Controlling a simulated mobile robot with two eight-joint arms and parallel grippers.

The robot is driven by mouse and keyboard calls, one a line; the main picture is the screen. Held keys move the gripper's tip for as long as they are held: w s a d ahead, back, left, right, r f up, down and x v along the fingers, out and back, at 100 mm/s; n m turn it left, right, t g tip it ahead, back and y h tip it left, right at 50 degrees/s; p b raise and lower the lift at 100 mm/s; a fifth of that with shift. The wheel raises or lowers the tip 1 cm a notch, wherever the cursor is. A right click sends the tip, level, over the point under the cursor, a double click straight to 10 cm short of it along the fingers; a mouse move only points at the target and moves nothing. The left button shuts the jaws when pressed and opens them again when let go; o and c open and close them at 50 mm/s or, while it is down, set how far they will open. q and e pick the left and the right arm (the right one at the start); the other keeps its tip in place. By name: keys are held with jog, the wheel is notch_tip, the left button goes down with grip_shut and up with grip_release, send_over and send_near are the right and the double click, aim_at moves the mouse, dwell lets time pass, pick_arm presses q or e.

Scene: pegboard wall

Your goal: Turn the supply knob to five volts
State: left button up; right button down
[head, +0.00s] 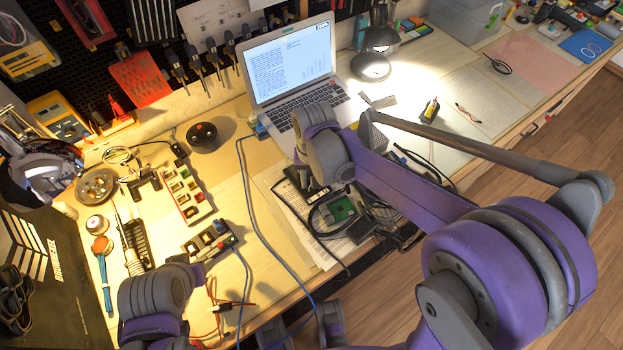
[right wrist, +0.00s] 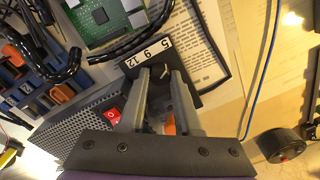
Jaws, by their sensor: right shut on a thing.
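The supply's black dial plate (right wrist: 190,50) shows in the right wrist view, with a white strip (right wrist: 149,53) marked 5, 9 and 12. A knob with a pale pointer mark (right wrist: 164,73) sits just below the strip, between my right gripper's fingers (right wrist: 160,88), which are shut on it. I cannot tell which figure the mark faces. The supply's perforated grey case (right wrist: 75,135) carries a red switch (right wrist: 113,116). In the head view my right arm hides the fingertips and the knob. Part of the case (head: 373,136) shows there beside my arm. My left gripper's fingers do not show.
A green circuit board (head: 340,208) and black cables lie close to the supply. An open laptop (head: 297,75) stands behind my right arm. A blue cable (head: 252,205) crosses the bench to the left. A black puck (head: 202,136) stands farther left.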

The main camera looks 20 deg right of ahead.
jog(key=c, duration=0.6)
grip_release()
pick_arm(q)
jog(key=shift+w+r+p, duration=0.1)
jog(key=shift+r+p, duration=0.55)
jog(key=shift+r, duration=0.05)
pick_arm(e)
notch_tip(320, 180, up, 11)
jog(key=shift+d, duration=0.1)
pick_arm(q)
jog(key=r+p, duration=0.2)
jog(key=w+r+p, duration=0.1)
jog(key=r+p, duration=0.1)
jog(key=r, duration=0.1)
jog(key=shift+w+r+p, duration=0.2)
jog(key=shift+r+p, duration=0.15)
jog(key=shift+p, duration=0.05)
pick_arm(e)
jog(key=s+d+n+t, duration=0.1)
jog(key=s+d+t, duration=0.1)
jog(key=s, duration=0.5)
jog(key=s+d+n+t, duration=0.1)
jog(key=s+d+t, duration=0.2)
jog(key=s, duration=0.4)
jog(key=shift+s+d+f+n, duration=0.25)
jog(key=shift+d+n, duration=0.15)
jog(key=shift+d, duration=0.2)
